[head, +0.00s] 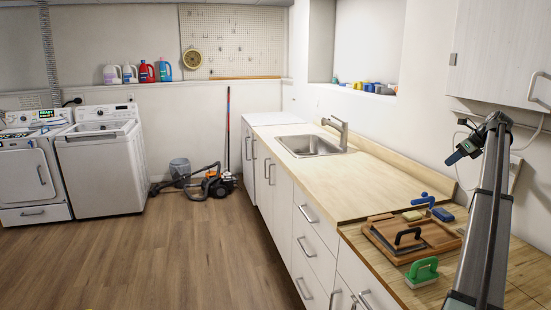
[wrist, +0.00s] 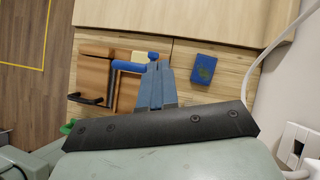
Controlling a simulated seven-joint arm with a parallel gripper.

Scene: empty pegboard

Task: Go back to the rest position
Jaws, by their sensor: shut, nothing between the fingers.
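My gripper (head: 464,151) is in the air above the right part of the wooden counter (head: 520,281), near the wall at the right of the head view. In the wrist view, my gripper (wrist: 156,69) points down toward the counter. Its fingers are together, and I see nothing held between them. A wooden board (head: 439,233) with a black handle (head: 408,236) lies on the counter below and to the left of the gripper. A blue-handled tool (head: 422,200) lies by the board's back edge; in the wrist view, the fingertips partly overlap it.
A green-handled brush (head: 422,272) sits at the counter's front. A dark blue sponge-like block (head: 442,214) and a tan block (head: 412,215) lie near the board. The sink (head: 309,146) is farther back. The counter between sink and board is clear. A white cupboard (head: 500,55) hangs above right.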

